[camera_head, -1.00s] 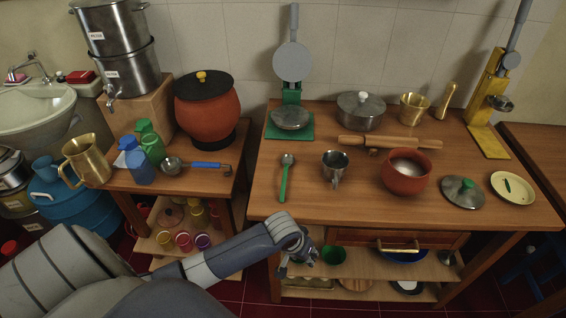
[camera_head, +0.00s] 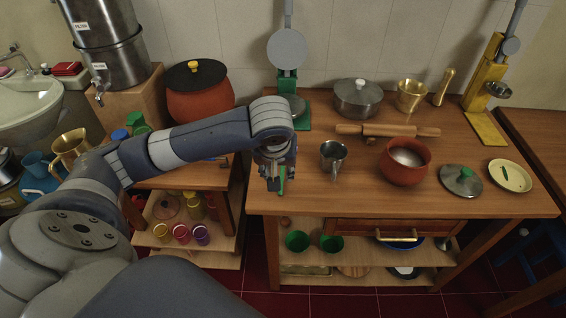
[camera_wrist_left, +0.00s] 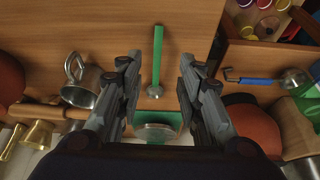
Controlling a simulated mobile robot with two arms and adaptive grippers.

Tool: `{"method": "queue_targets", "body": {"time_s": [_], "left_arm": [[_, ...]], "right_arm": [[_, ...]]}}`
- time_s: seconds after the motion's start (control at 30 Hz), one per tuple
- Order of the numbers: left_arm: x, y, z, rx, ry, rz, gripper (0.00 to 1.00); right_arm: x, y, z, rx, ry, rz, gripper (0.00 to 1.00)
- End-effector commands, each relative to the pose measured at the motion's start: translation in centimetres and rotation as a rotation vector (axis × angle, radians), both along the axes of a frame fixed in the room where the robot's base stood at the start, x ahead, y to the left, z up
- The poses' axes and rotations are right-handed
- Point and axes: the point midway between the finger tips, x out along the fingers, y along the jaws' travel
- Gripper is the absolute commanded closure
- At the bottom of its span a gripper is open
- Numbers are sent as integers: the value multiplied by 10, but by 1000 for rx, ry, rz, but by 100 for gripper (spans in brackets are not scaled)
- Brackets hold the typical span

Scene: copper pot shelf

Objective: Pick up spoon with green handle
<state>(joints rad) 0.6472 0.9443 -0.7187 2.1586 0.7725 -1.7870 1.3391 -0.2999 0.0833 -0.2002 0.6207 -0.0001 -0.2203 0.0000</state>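The spoon with the green handle (camera_wrist_left: 157,55) lies on the wooden table in the left wrist view. Its metal bowl (camera_wrist_left: 154,91) shows between my two fingers. In the head view my left gripper (camera_head: 276,186) hangs over the spoon and hides most of it; a bit of green handle (camera_head: 283,180) shows beside the gripper. My left gripper (camera_wrist_left: 157,80) is open, with one finger on each side of the spoon and nothing between them in its grasp. My right gripper is in neither current view.
A metal cup (camera_head: 333,160) stands just right of the spoon. A red pot (camera_head: 404,163), a rolling pin (camera_head: 388,131) and a lidded steel pot (camera_head: 358,99) are on the same table (camera_head: 350,203). A green press (camera_head: 287,85) stands behind.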

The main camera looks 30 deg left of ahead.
Motion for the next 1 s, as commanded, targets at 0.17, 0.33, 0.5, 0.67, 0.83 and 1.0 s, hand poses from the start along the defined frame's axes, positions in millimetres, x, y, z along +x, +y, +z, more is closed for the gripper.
{"method": "queue_targets", "body": {"time_s": [0.17,0.33,0.5,0.67,0.83,1.0], "left_arm": [[10,5,-29,0,2,0,66],[15,8,-41,0,1,-3,66],[26,13,-56,1,2,-1,66],[36,17,-77,1,1,-3,66],[40,19,-86,0,-1,-4,66],[40,19,-86,0,-1,-4,66]], "right_arm": [[-1,0,-2,0,1,0,60],[-1,0,-2,1,1,-1,60],[-1,3,0,3,2,-2,60],[-1,5,1,6,1,-2,60],[-1,5,1,6,1,-2,60],[-1,5,1,6,1,-2,60]]}}
